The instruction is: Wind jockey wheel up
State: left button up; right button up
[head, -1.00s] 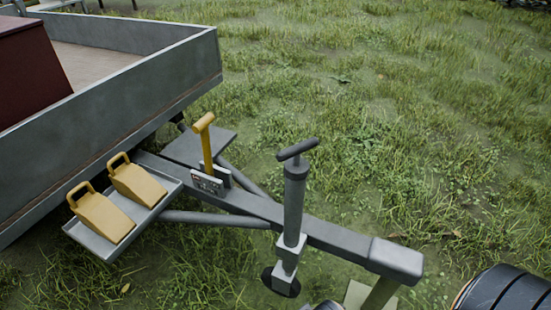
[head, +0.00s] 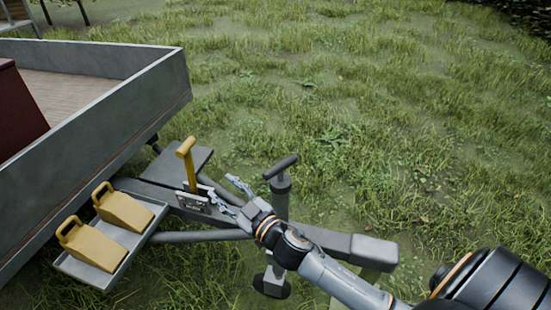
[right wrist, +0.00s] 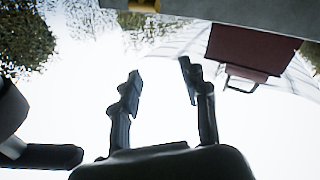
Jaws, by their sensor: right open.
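The jockey wheel (head: 281,205) is an upright grey post clamped beside the trailer drawbar (head: 335,243). Its dark crank handle (head: 281,166) sits across the top, and its wheel (head: 272,286) is low by the grass, partly hidden by my arm. My right gripper (head: 232,197) is open and empty, left of the post and below the handle in the head view. In the right wrist view its two fingers (right wrist: 159,75) are spread with nothing between them. A dark shape at that view's left edge is too cropped to name. My left gripper is not in view.
A yellow handbrake lever (head: 186,160) stands on the drawbar just left of my right gripper. Two yellow wheel chocks (head: 122,207) sit on a side tray (head: 150,222). The trailer bed (head: 130,105) fills the left side. Open grass (head: 380,110) lies beyond.

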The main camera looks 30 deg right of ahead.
jog(key=s+a+r+n+g+y+p, duration=0.1)
jog(key=a+r+n+y+p, duration=0.1)
jog(key=a+r+n+y, duration=0.4)
jog(key=a+r+n+g+y+p, duration=0.1)
jog(key=a+r+n+g+y, duration=0.2)
jog(key=r, duration=0.5)
jog(key=n+g+h+p, duration=0.5)
jog(key=g+h+p, duration=0.6)
jog(key=g+h, duration=0.15)
send_near(276, 167)
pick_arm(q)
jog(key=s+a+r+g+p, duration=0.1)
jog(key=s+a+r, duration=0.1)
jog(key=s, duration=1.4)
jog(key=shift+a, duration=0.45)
pick_arm(e)
jog(key=shift+t, duration=0.25)
jog(key=x, duration=1.1)
jog(key=shift+s+d+f, duration=0.1)
jog(key=shift+s+f, duration=0.05)
grip_shut()
